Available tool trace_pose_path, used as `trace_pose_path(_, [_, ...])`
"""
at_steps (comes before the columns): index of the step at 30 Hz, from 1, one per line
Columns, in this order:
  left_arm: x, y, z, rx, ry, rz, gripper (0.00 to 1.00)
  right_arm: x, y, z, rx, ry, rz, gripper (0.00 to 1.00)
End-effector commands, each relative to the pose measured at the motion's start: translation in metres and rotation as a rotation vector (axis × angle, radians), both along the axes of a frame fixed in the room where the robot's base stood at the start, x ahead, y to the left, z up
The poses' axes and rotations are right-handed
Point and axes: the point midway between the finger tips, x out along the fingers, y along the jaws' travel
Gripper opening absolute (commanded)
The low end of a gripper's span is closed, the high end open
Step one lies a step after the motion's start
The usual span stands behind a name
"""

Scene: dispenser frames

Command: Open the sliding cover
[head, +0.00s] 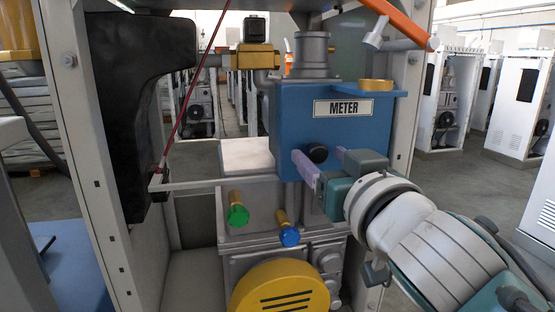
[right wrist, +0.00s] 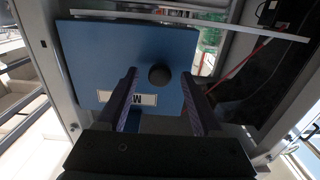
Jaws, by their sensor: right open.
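The blue meter box (head: 290,112) stands in the middle of the head view, with a white METER label (head: 343,108) on its front. A round black knob (head: 317,153) sticks out low on the blue front; I take this front as the sliding cover. My right gripper (head: 318,157) comes in from the lower right with its purple fingers open at the knob. In the right wrist view the knob (right wrist: 159,75) shows between the fingertips, with a gap on both sides. Whether the fingers reach around it in depth is unclear. My left gripper is not in view.
Green (head: 238,214) and blue (head: 289,237) valve knobs sit below the box, above a yellow round cover (head: 280,290). A thin pale bar (head: 205,185) runs left of the box. A black nozzle body (head: 135,100) hangs at left. Grey frame posts (head: 95,150) flank the opening.

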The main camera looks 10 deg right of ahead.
Motion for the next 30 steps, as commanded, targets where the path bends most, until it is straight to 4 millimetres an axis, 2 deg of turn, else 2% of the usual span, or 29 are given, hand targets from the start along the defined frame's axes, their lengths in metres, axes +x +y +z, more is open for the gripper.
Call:
trace_pose_path(5, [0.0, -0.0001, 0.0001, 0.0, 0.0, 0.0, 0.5, -0.0002, 0.0, 0.0002, 0.0, 0.0, 0.0, 0.65])
trace_pose_path(22, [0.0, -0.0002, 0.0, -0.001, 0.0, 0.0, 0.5, -0.0004, 0.0, 0.0002, 0.0, 0.0, 0.0, 0.01])
trace_pose_path(30, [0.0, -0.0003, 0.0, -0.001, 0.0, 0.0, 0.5, -0.0004, 0.0001, 0.0002, 0.0, -0.001, 0.0, 0.0])
